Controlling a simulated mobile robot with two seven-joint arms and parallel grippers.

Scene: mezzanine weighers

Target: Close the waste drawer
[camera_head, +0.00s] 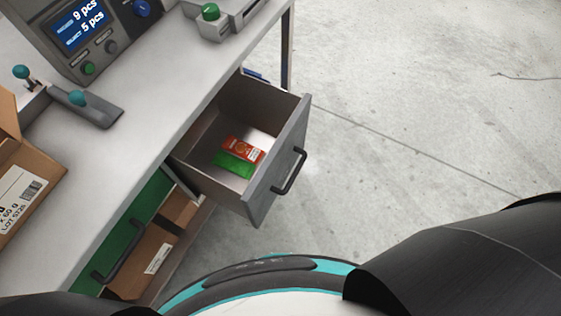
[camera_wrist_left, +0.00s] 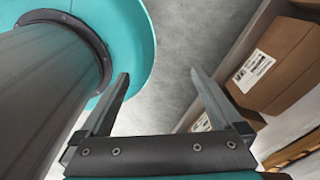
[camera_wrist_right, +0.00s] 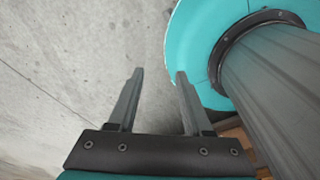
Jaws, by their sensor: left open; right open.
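The waste drawer (camera_head: 262,190) is a grey metal drawer that stands pulled out from under the bench in the head view. Its black bar handle (camera_head: 290,171) is on the front panel. An orange-red packet (camera_head: 245,149) and a green packet (camera_head: 234,163) lie inside. My left gripper (camera_wrist_left: 158,82) is open and empty in its wrist view, beside my own base and low boxes. My right gripper (camera_wrist_right: 159,78) is open and empty in its wrist view, above the floor. Neither gripper shows in the head view, and neither touches the drawer.
The grey bench top (camera_head: 140,130) carries a control box with a display (camera_head: 80,28) and a cardboard box (camera_head: 30,185). Concrete floor (camera_head: 430,110) is clear to the right.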

